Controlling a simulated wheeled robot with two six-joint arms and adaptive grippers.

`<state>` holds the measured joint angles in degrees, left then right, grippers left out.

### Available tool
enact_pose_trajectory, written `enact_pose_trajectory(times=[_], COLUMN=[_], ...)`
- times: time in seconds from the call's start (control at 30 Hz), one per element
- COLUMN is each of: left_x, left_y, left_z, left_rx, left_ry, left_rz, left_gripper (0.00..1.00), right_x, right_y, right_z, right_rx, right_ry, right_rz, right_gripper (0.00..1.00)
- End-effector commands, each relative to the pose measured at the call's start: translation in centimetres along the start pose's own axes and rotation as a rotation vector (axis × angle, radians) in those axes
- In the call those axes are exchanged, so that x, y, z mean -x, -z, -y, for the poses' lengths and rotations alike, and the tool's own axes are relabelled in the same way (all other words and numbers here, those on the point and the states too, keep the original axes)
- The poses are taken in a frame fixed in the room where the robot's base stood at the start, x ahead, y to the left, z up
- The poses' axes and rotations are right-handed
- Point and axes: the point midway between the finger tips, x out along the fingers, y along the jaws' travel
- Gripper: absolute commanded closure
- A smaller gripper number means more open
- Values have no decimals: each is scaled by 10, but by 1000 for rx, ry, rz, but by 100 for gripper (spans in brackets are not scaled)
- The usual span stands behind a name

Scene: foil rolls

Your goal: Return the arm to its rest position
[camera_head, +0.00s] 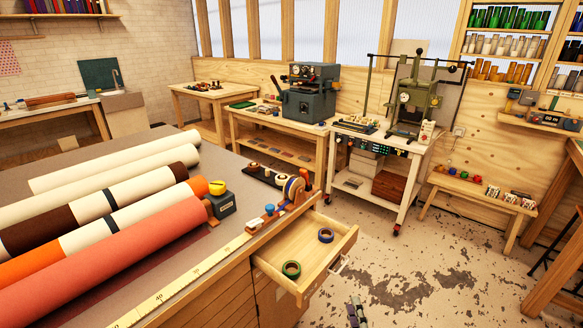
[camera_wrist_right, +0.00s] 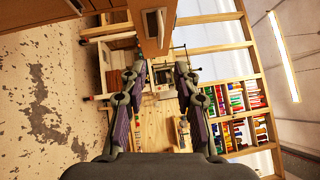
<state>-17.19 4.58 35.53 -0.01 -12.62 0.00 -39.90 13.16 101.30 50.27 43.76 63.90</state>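My right gripper (camera_head: 357,312) shows at the bottom edge of the head view, just right of an open wooden drawer (camera_head: 335,248). In the right wrist view my right gripper (camera_wrist_right: 160,78) has its two fingers spread apart, with nothing between them. The rest of the right arm is out of the head view. My left gripper is in neither view.
The workbench (camera_head: 245,200) fills the lower left and bears several long foil rolls (camera_head: 110,250) and a yellow ruler (camera_head: 165,292). A white wheeled cart (camera_head: 400,150) and a low bench (camera_head: 478,188) stand farther back. The worn floor (camera_head: 440,265) right of the drawer is clear.

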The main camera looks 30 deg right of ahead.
Motion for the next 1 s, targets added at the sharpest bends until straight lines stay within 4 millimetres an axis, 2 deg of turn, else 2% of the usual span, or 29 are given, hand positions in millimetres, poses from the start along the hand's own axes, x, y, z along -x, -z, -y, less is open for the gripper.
enact_pose_trajectory(times=[0.17, 0.27, 0.37, 0.4, 0.47, 0.5, 0.57, 0.6, 0.67, 0.7, 0.8, 0.9, 1.0], left_x=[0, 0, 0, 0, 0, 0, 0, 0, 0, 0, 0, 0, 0], left_y=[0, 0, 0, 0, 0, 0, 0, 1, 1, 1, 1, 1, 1], left_z=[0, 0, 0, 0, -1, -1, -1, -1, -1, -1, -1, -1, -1], left_rx=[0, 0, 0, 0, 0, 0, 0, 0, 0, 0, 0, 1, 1], left_ry=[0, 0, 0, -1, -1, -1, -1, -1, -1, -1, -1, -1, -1], left_rz=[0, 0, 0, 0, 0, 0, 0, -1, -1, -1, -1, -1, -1], left_gripper=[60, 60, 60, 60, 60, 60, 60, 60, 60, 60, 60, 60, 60], right_x=[0, 7, 27, 40, 65, 84, 118, 143, 182, 208, 266, 306, 325], right_y=[0, -2, -2, -1, 3, 8, 16, 22, 33, 40, 58, 71, 77], right_z=[-8, -48, -122, -155, -204, -233, -274, -299, -329, -345, -370, -379, -382], right_rx=[26, 179, 457, 582, 763, 877, 1039, 1140, 1278, 1356, 1503, 1585, 1621], right_ry=[-17, -110, -285, -365, -485, -563, -677, -751, -851, -910, -1024, -1088, -1114], right_rz=[8, 57, 170, 233, 340, 419, 551, 649, 806, 913, 1166, 1356, 1456], right_gripper=[69, 69, 69, 69, 69, 69, 69, 69, 69, 69, 69, 69, 69])
